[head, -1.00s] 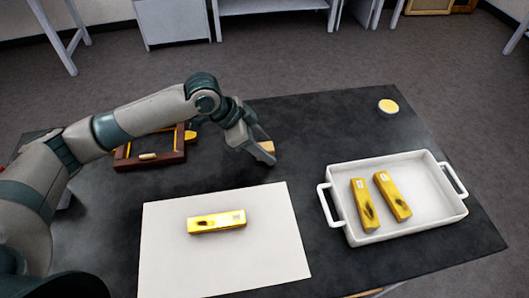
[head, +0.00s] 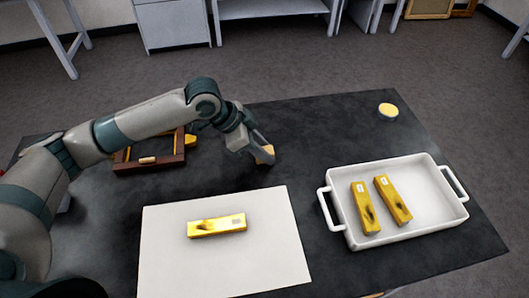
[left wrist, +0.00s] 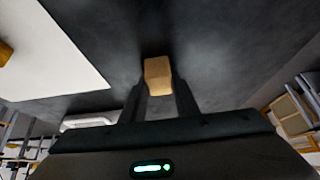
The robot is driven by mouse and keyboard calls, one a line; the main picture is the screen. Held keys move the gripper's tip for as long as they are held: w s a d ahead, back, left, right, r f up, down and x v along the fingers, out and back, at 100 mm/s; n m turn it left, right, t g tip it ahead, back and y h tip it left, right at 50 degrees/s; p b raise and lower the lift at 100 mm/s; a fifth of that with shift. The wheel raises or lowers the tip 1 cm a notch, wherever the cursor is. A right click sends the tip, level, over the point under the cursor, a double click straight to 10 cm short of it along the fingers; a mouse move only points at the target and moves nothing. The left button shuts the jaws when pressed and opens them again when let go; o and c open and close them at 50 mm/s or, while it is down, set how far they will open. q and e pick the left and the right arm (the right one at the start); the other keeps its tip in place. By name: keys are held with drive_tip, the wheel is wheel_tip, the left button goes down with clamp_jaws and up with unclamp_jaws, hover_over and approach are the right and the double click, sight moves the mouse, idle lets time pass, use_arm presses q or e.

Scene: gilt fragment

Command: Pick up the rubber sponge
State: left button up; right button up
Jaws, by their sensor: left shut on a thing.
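The rubber sponge (head: 265,154) is a small tan block above the dark table, behind the white sheet. My left gripper (head: 262,155) is shut on it, and the fingers partly hide it in the head view. In the left wrist view the sponge (left wrist: 158,75) sits between the two fingertips (left wrist: 159,88). I cannot tell whether it touches the table. My right gripper is not in view.
A white sheet (head: 170,255) with a gold bar (head: 217,225) lies in front. A white tray (head: 425,215) with two gold bars is at right. A wooden frame (head: 150,163) lies at left. A round yellow-topped dish (head: 388,110) stands at the far right.

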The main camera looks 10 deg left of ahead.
use_arm(q)
drive_tip(key=shift+r, duration=0.15)
